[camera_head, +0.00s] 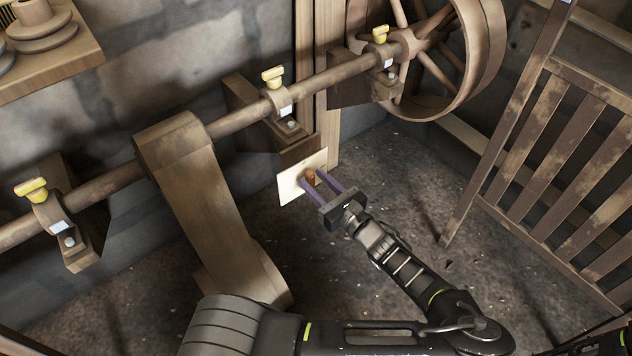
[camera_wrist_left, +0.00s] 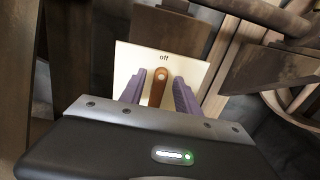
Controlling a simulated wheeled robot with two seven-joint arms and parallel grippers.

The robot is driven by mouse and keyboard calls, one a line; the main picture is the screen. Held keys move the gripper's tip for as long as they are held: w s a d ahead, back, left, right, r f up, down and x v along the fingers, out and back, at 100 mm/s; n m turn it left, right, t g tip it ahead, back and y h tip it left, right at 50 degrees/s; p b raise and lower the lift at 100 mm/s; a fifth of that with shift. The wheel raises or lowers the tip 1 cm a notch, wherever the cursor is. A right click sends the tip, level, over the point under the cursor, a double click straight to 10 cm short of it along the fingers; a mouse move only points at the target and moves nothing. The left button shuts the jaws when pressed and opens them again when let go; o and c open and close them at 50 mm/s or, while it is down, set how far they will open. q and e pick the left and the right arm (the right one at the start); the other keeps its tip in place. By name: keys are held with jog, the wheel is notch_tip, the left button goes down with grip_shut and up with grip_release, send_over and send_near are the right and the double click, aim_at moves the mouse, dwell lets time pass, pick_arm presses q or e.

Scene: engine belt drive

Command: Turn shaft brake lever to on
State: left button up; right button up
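The shaft brake lever (camera_head: 310,175) is a small orange-brown handle on a pale plate (camera_head: 290,188) below the line shaft. In the left wrist view the lever (camera_wrist_left: 158,88) stands about upright on the plate (camera_wrist_left: 126,62), with the word "off" above its top end. My left gripper (camera_head: 313,178) is at the plate with its two purple fingers apart. In the left wrist view the left gripper (camera_wrist_left: 160,82) has one finger on each side of the lever, with gaps visible. Whether the fingertips touch the plate cannot be told. My right gripper is not in view.
The brown line shaft (camera_head: 240,118) runs above, through bearings with yellow-topped fittings (camera_head: 272,76). A flat belt (camera_head: 205,200) hangs from it at left. A large spoked wheel (camera_head: 487,60) is at upper right. A slatted wooden gate (camera_head: 560,150) stands at right.

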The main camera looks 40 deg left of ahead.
pick_arm(q)
grip_shut()
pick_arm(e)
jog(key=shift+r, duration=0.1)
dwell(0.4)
